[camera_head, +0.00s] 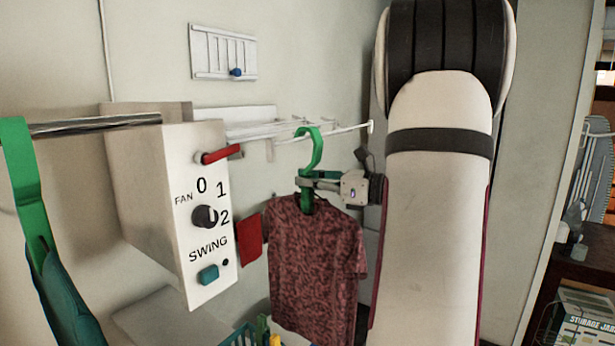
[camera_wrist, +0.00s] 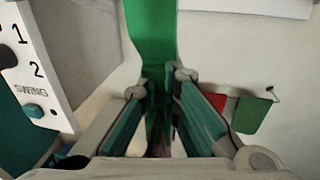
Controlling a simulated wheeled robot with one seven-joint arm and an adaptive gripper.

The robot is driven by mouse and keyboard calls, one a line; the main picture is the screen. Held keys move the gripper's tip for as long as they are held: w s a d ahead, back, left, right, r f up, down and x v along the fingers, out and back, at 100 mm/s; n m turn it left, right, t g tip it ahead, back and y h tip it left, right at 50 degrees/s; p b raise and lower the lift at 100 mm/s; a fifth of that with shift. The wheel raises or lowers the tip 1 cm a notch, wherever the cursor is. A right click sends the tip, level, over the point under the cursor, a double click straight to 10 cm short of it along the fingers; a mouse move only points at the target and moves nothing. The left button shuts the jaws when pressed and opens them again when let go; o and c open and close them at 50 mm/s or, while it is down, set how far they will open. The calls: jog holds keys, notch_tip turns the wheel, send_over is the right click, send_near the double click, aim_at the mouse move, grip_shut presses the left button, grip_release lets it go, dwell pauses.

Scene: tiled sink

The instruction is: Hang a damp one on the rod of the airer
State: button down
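My gripper (camera_head: 308,190) is shut on the stem of a green hanger (camera_head: 318,150), just below its hook. A dark red patterned T-shirt (camera_head: 316,262) hangs from the hanger, clear of the floor. In the wrist view both fingers flank the green hanger (camera_wrist: 160,45). The white airer (camera_head: 285,128) with its thin rods is on the wall behind. The hook's top overlaps the airer rods in the head view; I cannot tell whether it touches or passes over one.
A white control box (camera_head: 185,245) with a red lever (camera_head: 221,154) stands left of the shirt. A metal rod (camera_head: 95,123) at left carries another green hanger (camera_head: 22,175) with a teal garment. A basket (camera_head: 238,338) is below. A small panel (camera_head: 223,53) is above.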

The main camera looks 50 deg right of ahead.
jog(key=shift+f, duration=0.25)
jog(key=c, duration=1.7)
grip_release()
jog(key=v, duration=1.2)
jog(key=shift+a+r, duration=0.1)
